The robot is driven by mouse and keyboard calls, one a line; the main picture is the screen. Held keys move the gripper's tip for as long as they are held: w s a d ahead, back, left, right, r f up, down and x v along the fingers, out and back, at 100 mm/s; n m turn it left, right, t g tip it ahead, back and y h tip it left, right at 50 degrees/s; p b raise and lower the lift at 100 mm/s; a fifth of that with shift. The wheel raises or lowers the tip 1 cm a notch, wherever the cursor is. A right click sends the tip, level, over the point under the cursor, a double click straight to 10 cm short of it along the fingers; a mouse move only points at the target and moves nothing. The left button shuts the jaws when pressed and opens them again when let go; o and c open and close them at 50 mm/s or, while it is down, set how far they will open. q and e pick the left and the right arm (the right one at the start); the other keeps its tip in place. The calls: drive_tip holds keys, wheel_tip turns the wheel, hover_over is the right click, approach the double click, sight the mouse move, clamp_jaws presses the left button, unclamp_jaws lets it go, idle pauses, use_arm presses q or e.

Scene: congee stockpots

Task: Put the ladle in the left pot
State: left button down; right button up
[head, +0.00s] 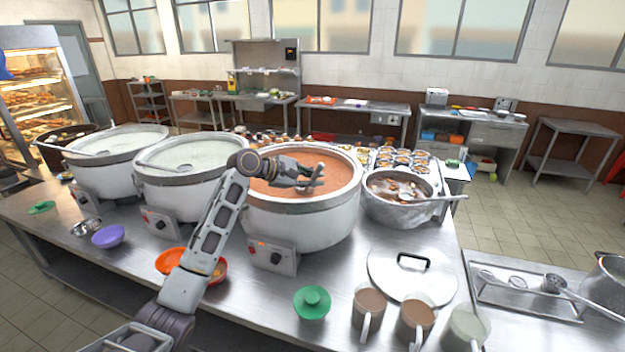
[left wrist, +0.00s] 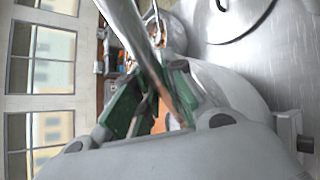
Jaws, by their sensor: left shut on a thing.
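The left pot (head: 100,178) is a large white vessel of pale congee, with a ladle (head: 85,150) resting across its rim. The middle pot (head: 182,205) also holds pale congee and a ladle (head: 165,166). My left gripper (head: 312,180) is above the orange contents of the third large pot (head: 305,220). In the left wrist view its green fingers (left wrist: 155,105) are shut on a shiny metal handle (left wrist: 150,55), which looks like a ladle's. The bowl end of this ladle cannot be made out. My right gripper is out of view.
A smaller steel pot (head: 385,208) with a ladle stands right of the third pot. A steel tray (head: 515,295) is at lower right.

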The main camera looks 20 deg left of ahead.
use_arm(q)
drive_tip(key=shift+f, duration=0.1)
idle(0.3)
drive_tip(key=c, duration=1.4)
unclamp_jaws()
drive_tip(key=shift+f, duration=0.1)
drive_tip(key=shift+v, duration=6)
drive_tip(key=shift+a, duration=0.1)
